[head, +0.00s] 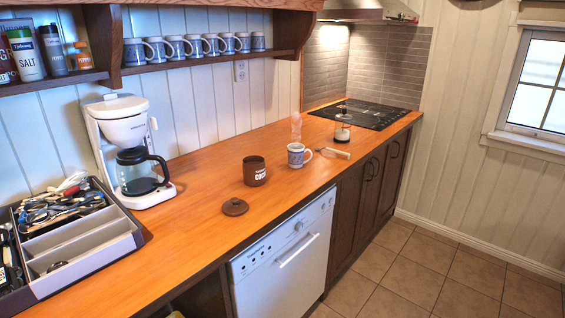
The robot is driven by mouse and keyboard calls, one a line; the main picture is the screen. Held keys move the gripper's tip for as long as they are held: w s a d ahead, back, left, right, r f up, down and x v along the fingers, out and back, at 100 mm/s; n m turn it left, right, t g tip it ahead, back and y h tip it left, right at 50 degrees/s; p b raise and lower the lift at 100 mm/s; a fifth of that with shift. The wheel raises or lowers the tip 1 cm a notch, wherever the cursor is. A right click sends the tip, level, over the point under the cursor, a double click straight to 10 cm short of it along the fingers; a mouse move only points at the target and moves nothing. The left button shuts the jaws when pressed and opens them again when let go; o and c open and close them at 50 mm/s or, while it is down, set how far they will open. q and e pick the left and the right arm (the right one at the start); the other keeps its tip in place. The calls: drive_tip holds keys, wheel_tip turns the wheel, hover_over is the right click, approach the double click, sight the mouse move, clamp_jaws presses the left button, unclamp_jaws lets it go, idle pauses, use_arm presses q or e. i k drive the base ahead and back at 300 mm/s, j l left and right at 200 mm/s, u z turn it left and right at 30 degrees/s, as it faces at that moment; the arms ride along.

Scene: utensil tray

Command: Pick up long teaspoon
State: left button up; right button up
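A grey utensil tray (108,213) stands on the wooden counter at the left edge of the head view. Its back compartments hold a jumble of metal utensils (62,205), some with dark handles. I cannot tell which of these, if any, is the long teaspoon. The front compartments look mostly bare, with a small dark item (57,266) in one. A thin utensil with a light handle (335,153) lies on the counter by the front edge, right of the mug; its kind is too small to tell. Neither of my grippers is in view.
A white coffee maker (122,130) stands right of the tray. A brown cocoa jar (254,171), its round lid (235,207), a steaming mug (296,155) and a glass jar (342,133) stand further along. The counter front by the tray is clear. A shelf (200,63) with mugs hangs above.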

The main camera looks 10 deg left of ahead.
sight(317, 149)
drive_tip(key=i+l+u, duration=0.2)
drive_tip(key=i+l, duration=1.05)
drive_tip(key=i, duration=0.1)
